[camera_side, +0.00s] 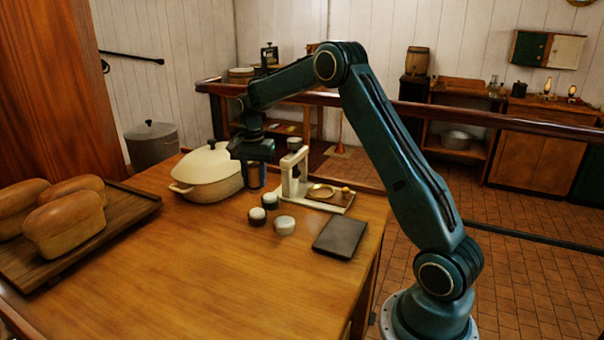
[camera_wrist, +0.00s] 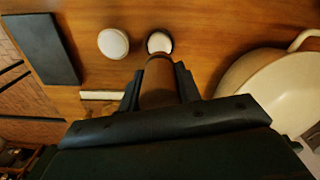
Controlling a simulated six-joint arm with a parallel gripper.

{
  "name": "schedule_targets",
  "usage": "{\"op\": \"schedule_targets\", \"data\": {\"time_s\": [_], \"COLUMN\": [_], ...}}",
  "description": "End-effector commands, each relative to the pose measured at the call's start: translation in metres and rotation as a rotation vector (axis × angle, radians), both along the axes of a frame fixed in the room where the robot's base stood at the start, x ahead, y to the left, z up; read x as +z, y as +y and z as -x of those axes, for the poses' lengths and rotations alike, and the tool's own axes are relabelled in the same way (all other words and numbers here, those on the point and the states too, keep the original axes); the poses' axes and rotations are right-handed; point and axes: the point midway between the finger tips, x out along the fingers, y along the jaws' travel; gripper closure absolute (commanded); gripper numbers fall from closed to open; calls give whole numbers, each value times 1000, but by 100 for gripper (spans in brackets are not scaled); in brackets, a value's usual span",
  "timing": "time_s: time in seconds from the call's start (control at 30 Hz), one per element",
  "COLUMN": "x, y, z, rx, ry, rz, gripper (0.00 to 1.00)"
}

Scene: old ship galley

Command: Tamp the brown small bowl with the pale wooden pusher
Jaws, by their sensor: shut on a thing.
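My gripper (camera_side: 256,182) hangs above the table beside the cream pot. In the wrist view its fingers (camera_wrist: 158,90) are shut on a brownish wooden cylinder, seemingly the pusher (camera_wrist: 158,82), which looks shaded rather than pale. Three small bowls with whitish contents or tops stand close together: a dark brown one (camera_side: 257,217), another dark one (camera_side: 270,201) and a pale grey one (camera_side: 284,226). I cannot tell for certain which dark one is the brown bowl. The wrist view shows a pale bowl (camera_wrist: 113,43) and a dark-rimmed bowl (camera_wrist: 159,42) beyond the pusher.
The cream lidded pot (camera_side: 207,178) stands close to the left of my gripper. A pale stand (camera_side: 288,180) with a small tray is behind the bowls. A dark slab (camera_side: 340,237) lies to the right. Loaves (camera_side: 66,222) lie on a board at the left. The front table is clear.

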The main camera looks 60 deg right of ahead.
Motion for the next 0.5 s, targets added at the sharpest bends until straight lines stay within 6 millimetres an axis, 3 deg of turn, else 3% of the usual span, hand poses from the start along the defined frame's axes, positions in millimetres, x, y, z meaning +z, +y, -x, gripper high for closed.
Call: {"op": "schedule_targets", "data": {"time_s": [0.5], "x": [-26], "y": [0], "z": [1], "rx": [0], "ry": [1], "rz": [-1], "gripper": [94]}}
